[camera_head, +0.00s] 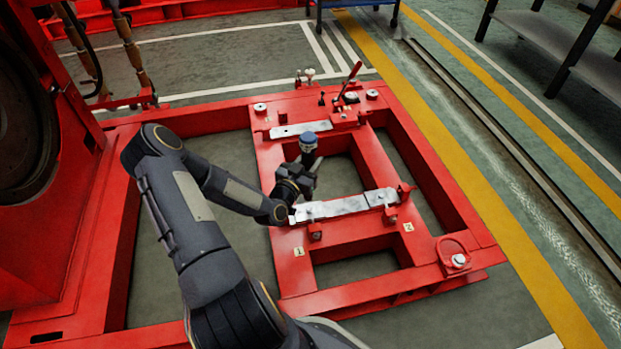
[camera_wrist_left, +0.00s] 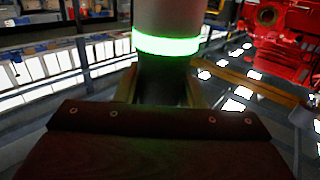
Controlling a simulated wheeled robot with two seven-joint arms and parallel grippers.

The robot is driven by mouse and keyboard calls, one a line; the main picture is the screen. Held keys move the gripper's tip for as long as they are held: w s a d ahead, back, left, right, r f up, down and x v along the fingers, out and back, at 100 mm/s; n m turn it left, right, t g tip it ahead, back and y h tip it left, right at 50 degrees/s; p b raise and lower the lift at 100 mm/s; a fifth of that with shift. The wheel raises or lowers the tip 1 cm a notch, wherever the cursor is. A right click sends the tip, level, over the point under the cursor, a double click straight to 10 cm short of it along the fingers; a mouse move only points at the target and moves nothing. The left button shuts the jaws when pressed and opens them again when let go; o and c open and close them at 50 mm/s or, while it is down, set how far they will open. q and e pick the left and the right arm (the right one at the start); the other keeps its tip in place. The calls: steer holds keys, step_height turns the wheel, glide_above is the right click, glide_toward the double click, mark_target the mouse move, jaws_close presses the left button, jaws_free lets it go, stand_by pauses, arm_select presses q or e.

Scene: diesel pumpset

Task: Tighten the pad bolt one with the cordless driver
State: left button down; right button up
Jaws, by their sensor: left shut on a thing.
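My left gripper (camera_head: 303,178) is shut on the cordless driver (camera_head: 308,143), a slim upright tool with a blue top, held over the red frame's opening between two metal pads. In the left wrist view, the driver (camera_wrist_left: 168,18) is a pale cylinder with a glowing green ring, and its dark lower part is between my left fingers (camera_wrist_left: 165,88). The driver's tip is hidden.
The red base frame (camera_head: 440,190) has crossbars and open gaps. The far pad (camera_head: 300,129) has a red-handled lever (camera_head: 351,78) near it. A large red machine (camera_head: 40,200) stands at left. Grey shelving (camera_head: 545,38) stands at top right. Floor right of the frame is clear.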

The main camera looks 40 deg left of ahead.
arm_select(q)
steer(key=shift+s+d+f, duration=0.15)
steer(key=shift+d+f, duration=0.05)
steer(key=shift+f, duration=0.05)
steer(key=shift+d+m+h, duration=0.1)
steer(key=shift+m+h, duration=0.2)
steer(key=shift+h, duration=0.1)
steer(key=shift+r, duration=0.1)
